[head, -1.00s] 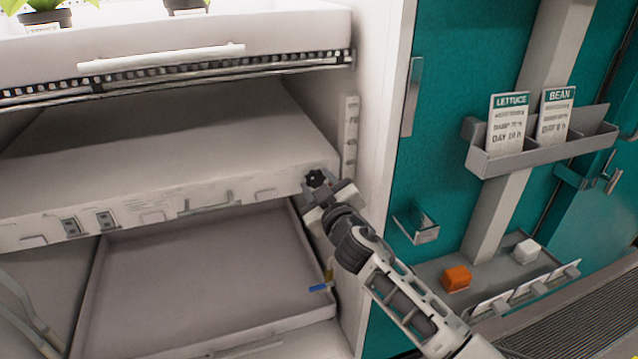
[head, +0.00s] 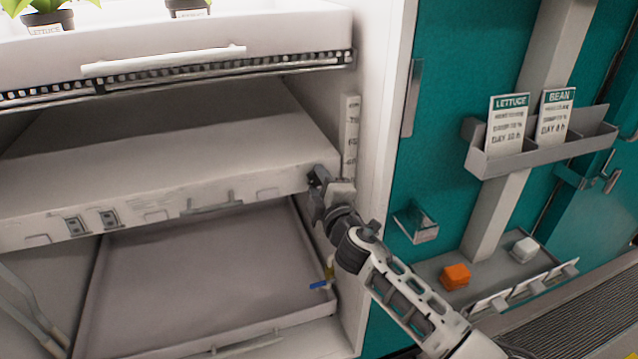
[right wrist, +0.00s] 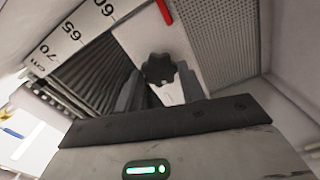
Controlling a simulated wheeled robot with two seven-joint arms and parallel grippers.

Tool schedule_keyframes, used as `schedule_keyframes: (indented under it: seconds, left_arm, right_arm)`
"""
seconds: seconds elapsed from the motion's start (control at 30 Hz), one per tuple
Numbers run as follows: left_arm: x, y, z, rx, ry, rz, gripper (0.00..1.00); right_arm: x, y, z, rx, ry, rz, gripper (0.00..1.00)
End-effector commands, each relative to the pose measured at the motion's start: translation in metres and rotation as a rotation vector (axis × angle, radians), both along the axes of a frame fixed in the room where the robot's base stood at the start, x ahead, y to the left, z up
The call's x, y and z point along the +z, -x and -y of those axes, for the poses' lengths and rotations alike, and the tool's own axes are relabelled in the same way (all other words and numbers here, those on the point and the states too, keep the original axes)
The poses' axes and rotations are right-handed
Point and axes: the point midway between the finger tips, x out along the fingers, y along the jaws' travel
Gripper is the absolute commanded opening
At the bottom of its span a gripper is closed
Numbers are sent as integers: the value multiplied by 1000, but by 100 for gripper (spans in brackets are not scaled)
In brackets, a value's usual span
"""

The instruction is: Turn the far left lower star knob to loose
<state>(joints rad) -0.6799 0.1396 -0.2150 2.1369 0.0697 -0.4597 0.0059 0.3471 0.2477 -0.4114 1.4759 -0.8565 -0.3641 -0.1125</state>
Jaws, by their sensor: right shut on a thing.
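A black star knob (right wrist: 158,70) sits on a pale plate in the right wrist view, between the two fingers of my right gripper (right wrist: 160,90). In the head view my right gripper (head: 318,185) is at the right front corner of the middle shelf panel (head: 170,150). It is shut on the knob, and its fingers hide most of the knob there. I cannot read from the frames how tight the knob is. My left gripper is not in view.
A ruler strip (head: 350,135) stands just behind the gripper, and its numbers also show in the right wrist view (right wrist: 80,35). A tray (head: 200,270) with a blue-handled valve (head: 319,285) lies below. A teal door (head: 450,70) and card holder (head: 540,145) are on the right.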

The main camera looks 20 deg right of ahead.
Motion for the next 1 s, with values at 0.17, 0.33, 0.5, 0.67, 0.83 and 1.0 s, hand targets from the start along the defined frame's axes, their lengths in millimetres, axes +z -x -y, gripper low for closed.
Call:
schedule_keyframes:
  seconds: [0.17,0.33,0.5,0.67,0.83,1.0]
  left_arm:
    - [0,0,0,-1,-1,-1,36]
    - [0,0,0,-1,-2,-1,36]
    - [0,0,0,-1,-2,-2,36]
    - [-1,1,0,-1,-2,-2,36]
    - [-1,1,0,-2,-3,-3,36]
    - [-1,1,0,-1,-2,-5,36]
  right_arm:
    - [-2,0,0,-1,44,-2,17]
    - [-2,0,0,-1,59,-1,17]
    - [-2,0,0,-1,62,-1,17]
    - [-2,0,0,-1,62,-1,17]
    - [-1,0,0,0,61,0,61]
    - [-1,0,0,-1,59,1,61]
